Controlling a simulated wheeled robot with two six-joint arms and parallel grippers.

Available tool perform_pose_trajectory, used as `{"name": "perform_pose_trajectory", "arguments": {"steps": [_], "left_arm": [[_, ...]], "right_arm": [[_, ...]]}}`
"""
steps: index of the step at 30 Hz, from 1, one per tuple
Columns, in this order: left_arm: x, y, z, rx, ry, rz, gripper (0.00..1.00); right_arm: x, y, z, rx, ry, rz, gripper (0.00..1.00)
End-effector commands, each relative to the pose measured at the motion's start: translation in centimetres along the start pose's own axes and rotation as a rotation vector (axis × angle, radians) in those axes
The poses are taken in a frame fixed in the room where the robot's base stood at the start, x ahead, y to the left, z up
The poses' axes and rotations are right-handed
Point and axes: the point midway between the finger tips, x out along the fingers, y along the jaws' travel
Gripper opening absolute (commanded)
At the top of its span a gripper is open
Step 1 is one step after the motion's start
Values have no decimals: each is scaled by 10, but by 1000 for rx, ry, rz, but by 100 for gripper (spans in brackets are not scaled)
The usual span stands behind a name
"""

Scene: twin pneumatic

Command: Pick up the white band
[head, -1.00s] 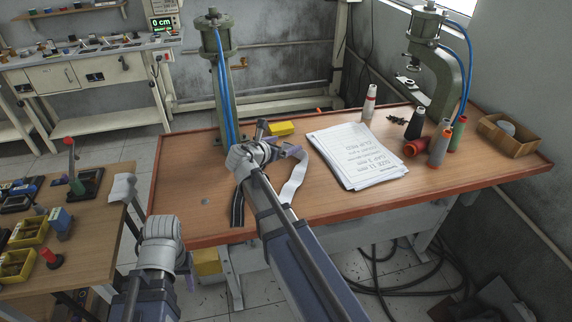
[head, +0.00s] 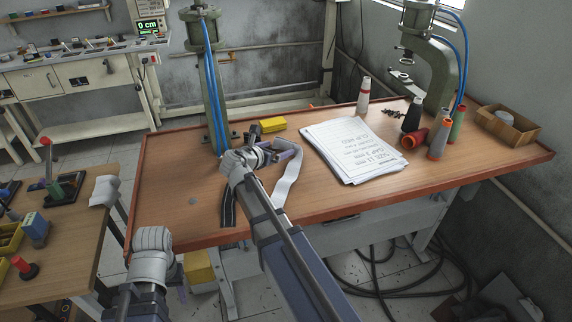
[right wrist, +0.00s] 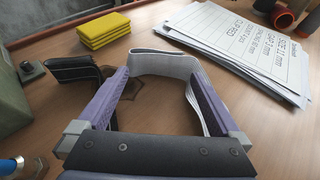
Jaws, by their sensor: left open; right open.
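The white band (head: 287,180) stands on its edge as a bent loop on the wooden bench (head: 170,185). It also shows in the right wrist view (right wrist: 165,62), its bend just beyond and between my purple fingers. A black band (head: 228,207) lies to its left, also beside the left finger in the right wrist view (right wrist: 70,68). My right gripper (head: 272,148) is open and low over the bench, with nothing clamped; its arm hides part of both bands. My left gripper (head: 181,290) is open, low in front of the bench, its fingers mostly hidden by the wrist.
Yellow pads (head: 271,123) lie behind the bands. A paper stack (head: 352,150) lies to the right. Green presses (head: 212,80) stand at the back left and the back right (head: 440,75). Thread spools (head: 414,138) and a cardboard box (head: 505,128) are at the far right.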

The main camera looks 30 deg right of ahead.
Motion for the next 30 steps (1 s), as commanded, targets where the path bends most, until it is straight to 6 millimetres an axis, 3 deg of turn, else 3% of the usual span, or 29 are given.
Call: {"name": "perform_pose_trajectory", "arguments": {"steps": [10,18,26,30], "left_arm": [[8,1,0,0,0,0,50],[22,2,-1,0,0,0,50],[21,2,-1,0,0,0,50],[21,2,-1,0,0,0,50]], "right_arm": [[20,0,0,0,0,-1,100],[58,0,0,1,0,-2,100],[61,-1,2,-1,0,0,100],[61,-1,2,-1,0,0,85]]}}
